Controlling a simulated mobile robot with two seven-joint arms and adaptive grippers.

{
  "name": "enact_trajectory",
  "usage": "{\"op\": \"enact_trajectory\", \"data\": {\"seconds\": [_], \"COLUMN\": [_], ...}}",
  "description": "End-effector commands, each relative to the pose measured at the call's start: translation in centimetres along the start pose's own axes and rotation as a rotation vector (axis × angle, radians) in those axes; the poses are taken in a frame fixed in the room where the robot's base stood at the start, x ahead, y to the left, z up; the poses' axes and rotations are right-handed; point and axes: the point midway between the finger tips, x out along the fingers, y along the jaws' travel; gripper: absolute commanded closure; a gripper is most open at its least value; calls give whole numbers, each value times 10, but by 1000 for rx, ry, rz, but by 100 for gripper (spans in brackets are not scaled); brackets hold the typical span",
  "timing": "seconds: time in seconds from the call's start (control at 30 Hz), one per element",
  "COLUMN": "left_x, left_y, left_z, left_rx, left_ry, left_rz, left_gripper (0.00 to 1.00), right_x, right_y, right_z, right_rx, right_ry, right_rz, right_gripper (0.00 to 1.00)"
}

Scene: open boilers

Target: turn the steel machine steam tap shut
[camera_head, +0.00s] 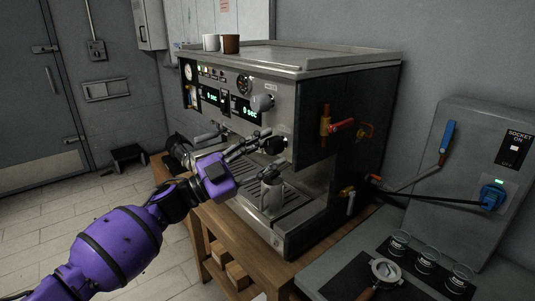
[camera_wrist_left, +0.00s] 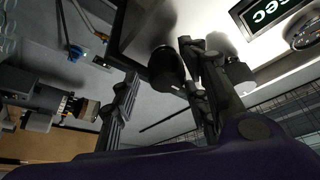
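The steel machine (camera_head: 345,118) stands on a wooden bench, its front facing left. A round black knob (camera_head: 274,146) sticks out of its front, above a metal jug; it also shows in the wrist view (camera_wrist_left: 166,68). A grey knob (camera_head: 263,102) sits higher, under a small label too small to read, and shows partly behind a finger in the wrist view (camera_wrist_left: 237,76). I cannot tell for certain which one is the steam tap. My left gripper (camera_head: 264,155) is open, its fingers on either side of the black knob. Contact is not clear. The right gripper is not in the head view.
The jug (camera_head: 271,197) stands on the drip tray below my left gripper. Cups (camera_head: 231,44) sit on the machine's top. Red-handled valves (camera_head: 342,126) are on its side. A dark jointed shape (camera_wrist_left: 45,100) in the wrist view may be my right arm.

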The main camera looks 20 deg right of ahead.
Motion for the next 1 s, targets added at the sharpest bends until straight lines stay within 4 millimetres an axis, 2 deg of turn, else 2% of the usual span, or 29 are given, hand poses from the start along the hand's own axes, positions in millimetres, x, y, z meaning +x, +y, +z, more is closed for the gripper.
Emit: {"op": "enact_trajectory", "data": {"seconds": [0.17, 0.4, 0.6, 0.77, 1.0], "left_x": [-19, -70, -104, -117, -119], "left_y": [-1, 0, 0, 1, 1], "left_z": [1, 1, 0, 0, 0], "left_rx": [0, -1, -1, -1, -1], "left_ry": [-3, -3, 0, 1, 2], "left_rz": [-2, -1, 0, 2, 2], "left_gripper": [58, 58, 58, 58, 58], "right_x": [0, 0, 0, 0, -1], "right_y": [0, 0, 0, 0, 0], "right_z": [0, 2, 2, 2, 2], "right_rx": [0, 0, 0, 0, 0], "right_ry": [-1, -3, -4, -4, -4], "right_rz": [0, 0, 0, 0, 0], "right_gripper": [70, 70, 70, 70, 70]}}
